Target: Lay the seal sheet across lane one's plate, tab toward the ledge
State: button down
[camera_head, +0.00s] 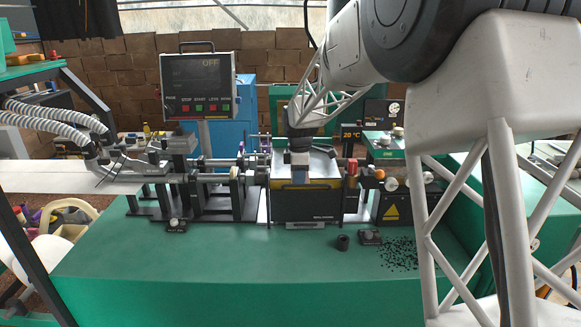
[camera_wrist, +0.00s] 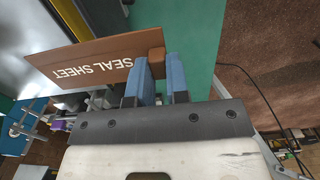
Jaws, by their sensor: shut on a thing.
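The seal sheet (camera_wrist: 85,62) is a flat brown sheet with white lettering, seen in the wrist view. My gripper (camera_wrist: 160,75) has two blue fingers shut on the sheet's small brown tab (camera_wrist: 156,55), and the sheet extends to the left from there. In the head view my gripper (camera_head: 299,165) is over a black box-shaped unit (camera_head: 307,205) with a yellow band and a shiny metal top (camera_head: 322,163). I cannot make out the sheet in the head view. I cannot tell which surface is lane one's plate or which side is the ledge.
A control panel (camera_head: 197,85) reading OFF stands at the back left. Rails and clamps (camera_head: 220,190) lie left of the unit. A unit with a warning triangle (camera_head: 391,212) stands to its right.

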dwell(0.4)
send_over(289, 174)
jog(key=shift+w+d+f, duration=0.1)
jog(key=shift+w+f, duration=0.05)
jog(key=shift+f, duration=0.6)
dwell(0.3)
jog(key=shift+f, duration=1.75)
jog(key=shift+f, duration=0.1)
jog(key=c, duration=1.1)
grip_release()
notch_tip(289, 174, up, 12)
